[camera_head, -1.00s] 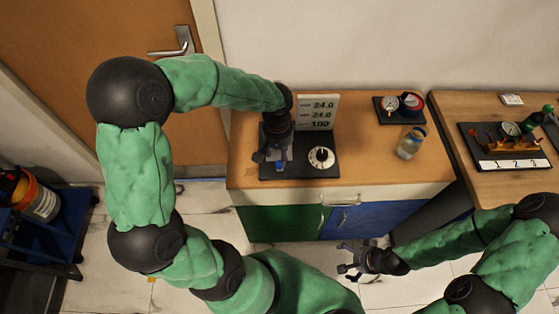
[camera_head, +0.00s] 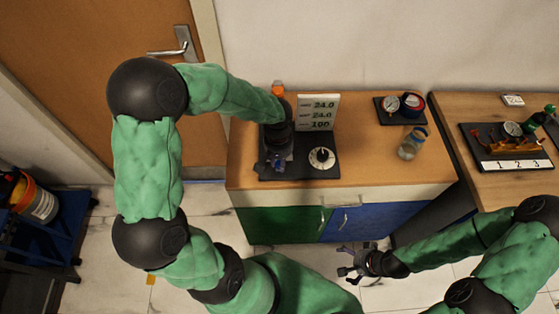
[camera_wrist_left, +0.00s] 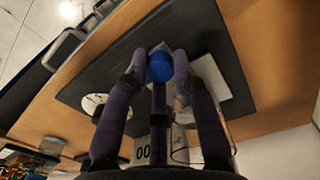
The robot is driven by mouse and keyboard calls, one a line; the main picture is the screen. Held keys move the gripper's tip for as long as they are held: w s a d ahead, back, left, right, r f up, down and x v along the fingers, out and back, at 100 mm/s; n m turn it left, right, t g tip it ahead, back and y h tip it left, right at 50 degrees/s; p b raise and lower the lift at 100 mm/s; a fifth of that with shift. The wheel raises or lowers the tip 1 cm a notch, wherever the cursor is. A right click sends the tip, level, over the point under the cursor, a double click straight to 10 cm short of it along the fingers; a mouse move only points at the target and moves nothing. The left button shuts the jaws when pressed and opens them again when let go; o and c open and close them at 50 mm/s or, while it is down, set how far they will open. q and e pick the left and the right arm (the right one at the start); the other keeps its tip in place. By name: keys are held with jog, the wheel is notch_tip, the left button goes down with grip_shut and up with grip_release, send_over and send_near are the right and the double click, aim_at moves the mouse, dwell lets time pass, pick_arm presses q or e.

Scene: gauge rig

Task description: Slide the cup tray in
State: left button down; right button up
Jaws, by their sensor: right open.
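The gauge rig's dark base plate (camera_head: 328,172) lies on the left cabinet top, with a white dial (camera_head: 321,158) and a display panel (camera_head: 318,112) behind. My left gripper (camera_head: 276,162) is over the plate's left part, pointing down. In the left wrist view its fingers (camera_wrist_left: 160,62) close in on both sides of a blue knob (camera_wrist_left: 160,67) on the end of a dark rod. A pale square plate (camera_wrist_left: 212,80) lies beside the knob. My right gripper (camera_head: 350,264) is open and empty, in front of the cabinet.
A glass jar (camera_head: 412,143) and a gauge on a small dark mat (camera_head: 400,118) stand to the right. An orange-topped item (camera_head: 278,88) is behind my left wrist. A second bench (camera_head: 500,185) holds another gauge set.

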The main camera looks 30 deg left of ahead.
pick_arm(q)
jog(key=w+a, duration=0.2)
jog(key=w, duration=0.1)
jog(key=shift+w, duration=0.25)
jog(key=shift+w+a+r, duration=0.1)
jog(key=shift+w+r, duration=0.05)
jog(key=c, duration=1.1)
grip_release()
jog(key=shift+w, duration=0.1)
jog(key=shift+o, duration=0.4)
jog(key=shift+a, duration=0.1)
